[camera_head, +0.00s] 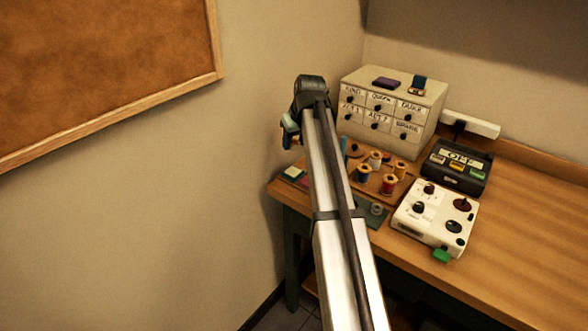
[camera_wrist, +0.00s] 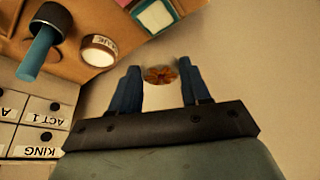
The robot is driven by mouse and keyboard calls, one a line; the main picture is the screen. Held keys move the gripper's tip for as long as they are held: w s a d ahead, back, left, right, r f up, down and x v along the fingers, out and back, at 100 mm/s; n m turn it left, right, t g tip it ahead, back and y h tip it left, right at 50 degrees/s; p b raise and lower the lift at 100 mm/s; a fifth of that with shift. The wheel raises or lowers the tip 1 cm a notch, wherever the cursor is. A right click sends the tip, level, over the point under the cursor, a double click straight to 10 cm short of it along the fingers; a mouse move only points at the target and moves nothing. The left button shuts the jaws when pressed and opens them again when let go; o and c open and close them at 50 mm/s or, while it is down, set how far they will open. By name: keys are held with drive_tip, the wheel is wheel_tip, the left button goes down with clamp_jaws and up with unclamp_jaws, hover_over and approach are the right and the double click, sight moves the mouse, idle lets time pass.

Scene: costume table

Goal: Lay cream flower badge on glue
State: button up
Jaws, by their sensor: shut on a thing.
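The flower badge (camera_wrist: 160,75) shows in the wrist view as a small orange-brown flower shape between the fingertips. A pale cream area lies just below it, hard to tell from the wall behind. My gripper (camera_wrist: 162,82) is shut on the badge, with one blue finger on each side. In the head view my gripper (camera_head: 290,130) is held up left of the drawer cabinet, above the table's left end. The glue (camera_wrist: 98,50) is a round pot with a pale top and a partly readable label, left of the fingers and apart from the badge. I cannot make it out in the head view.
A dark holder with a blue rod (camera_wrist: 40,50) stands beside the glue. A small labelled drawer cabinet (camera_head: 392,110) stands at the back. Thread spools (camera_head: 375,172), a dark box (camera_head: 456,167) and a white control box (camera_head: 436,214) are to the right. The table's right side (camera_head: 530,230) is clear.

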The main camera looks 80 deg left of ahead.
sight(293, 171)
drive_tip(key=shift+f, duration=4.65)
drive_tip(key=shift+f, duration=0.15)
drive_tip(key=o, duration=1)
drive_tip(key=v, duration=1.2)
drive_tip(key=shift+w, duration=0.1)
